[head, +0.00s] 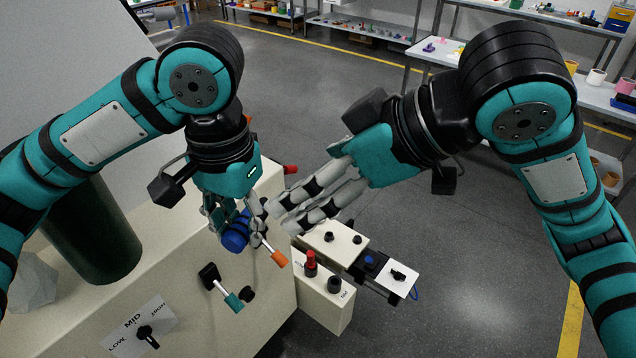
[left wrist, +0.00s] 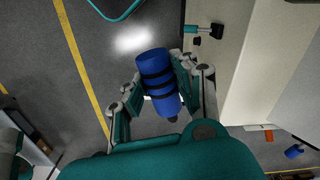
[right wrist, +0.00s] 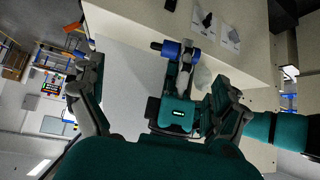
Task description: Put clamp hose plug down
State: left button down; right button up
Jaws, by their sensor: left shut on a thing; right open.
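The blue plug with black bands, which I take to be the clamp hose plug (head: 236,236), is held in my left gripper (head: 232,222). In the left wrist view the plug (left wrist: 155,75) lies between the fingers of my left gripper (left wrist: 165,85), which are shut on it. The plug (right wrist: 172,49) also shows in the right wrist view. It is held up near the front edge of the cream bench. My right gripper (head: 280,212) is open and empty, its fingers close to the right of the left gripper. It also spreads open in the right wrist view (right wrist: 157,72).
The cream bench (head: 180,245) carries a LOW-MID-HIGH dial (head: 148,333), a teal-handled lever (head: 232,301) and a dark green cylinder (head: 90,235). An orange-tipped lever (head: 278,257) is close to the grippers. Boxes with a red knob (head: 310,262) stand at right. Open floor lies beyond.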

pick_arm(q)
jog(key=shift+w, duration=0.1)
pick_arm(e)
jog(key=s+x, duration=0.2)
jog(key=x, duration=0.8)
jog(key=shift+a+f, duration=0.45)
jog(key=shift+a, duration=0.15)
jog(key=shift+w, duration=0.15)
jog(key=shift+c, duration=0.3)
jog(key=shift+w, duration=0.1)
jog(key=c, duration=0.9)
pick_arm(q)
jog(key=c, duration=1)
grip_release()
pick_arm(e)
jog(key=shift+c, duration=0.6)
pick_arm(q)
jog(key=shift+o, duration=0.2)
